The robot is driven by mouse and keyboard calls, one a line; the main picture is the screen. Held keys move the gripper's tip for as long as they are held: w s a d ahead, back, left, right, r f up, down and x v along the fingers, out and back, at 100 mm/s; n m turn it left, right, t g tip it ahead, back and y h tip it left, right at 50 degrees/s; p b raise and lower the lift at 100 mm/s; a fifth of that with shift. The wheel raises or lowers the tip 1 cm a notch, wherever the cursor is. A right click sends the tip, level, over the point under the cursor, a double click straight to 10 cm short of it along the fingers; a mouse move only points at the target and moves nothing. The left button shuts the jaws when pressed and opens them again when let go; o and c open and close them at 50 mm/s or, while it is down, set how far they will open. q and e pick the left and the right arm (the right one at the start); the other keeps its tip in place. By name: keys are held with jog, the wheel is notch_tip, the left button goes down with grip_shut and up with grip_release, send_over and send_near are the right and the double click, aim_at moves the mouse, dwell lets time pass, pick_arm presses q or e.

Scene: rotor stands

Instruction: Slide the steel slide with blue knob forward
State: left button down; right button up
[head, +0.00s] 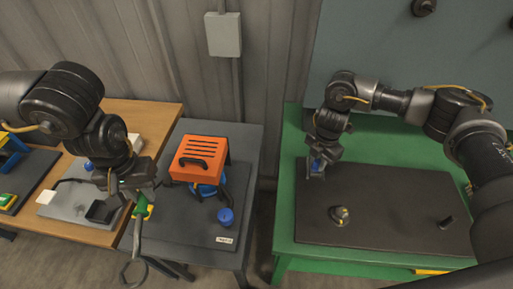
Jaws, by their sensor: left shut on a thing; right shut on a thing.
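My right gripper (317,172) is low over the left back part of the dark mat on the green table. It is shut on a small blue piece (319,163), which looks like a knob. The gripper mostly hides it, and I cannot make out a steel slide under it. Another blue knob (88,165) shows on a grey plate (70,206) on the wooden table, partly behind my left arm. My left gripper (140,197) is shut on a green and yellow handle (143,209). A grey rod with a ring end (133,272) hangs below it.
An orange vented box (200,158) over a blue part stands on the grey table, with a blue cylinder (225,216) in front. On the dark mat (390,205) are a round metal piece with yellow (340,215) and a small black peg (446,222). The mat between them is clear.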

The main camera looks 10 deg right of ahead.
pick_arm(q)
jog(key=shift+r+p, duration=0.3)
jog(key=shift+r, duration=0.1)
pick_arm(e)
jog(key=shift+s+a, duration=0.15)
jog(key=shift+s, duration=0.3)
pick_arm(q)
jog(key=shift+r, duration=0.1)
pick_arm(e)
jog(key=shift+s, duration=0.1)
pick_arm(q)
jog(key=shift+r+p, duration=0.7)
jog(key=shift+p, duration=0.1)
pick_arm(e)
jog(key=shift+s+a, duration=0.25)
jog(key=shift+s, duration=0.6)
pick_arm(q)
jog(key=shift+f, duration=0.1)
pick_arm(e)
jog(key=o, duration=0.8)
jog(key=shift+o, duration=0.2)
jog(key=shift+w, duration=0.1)
jog(key=shift+r, duration=0.1)
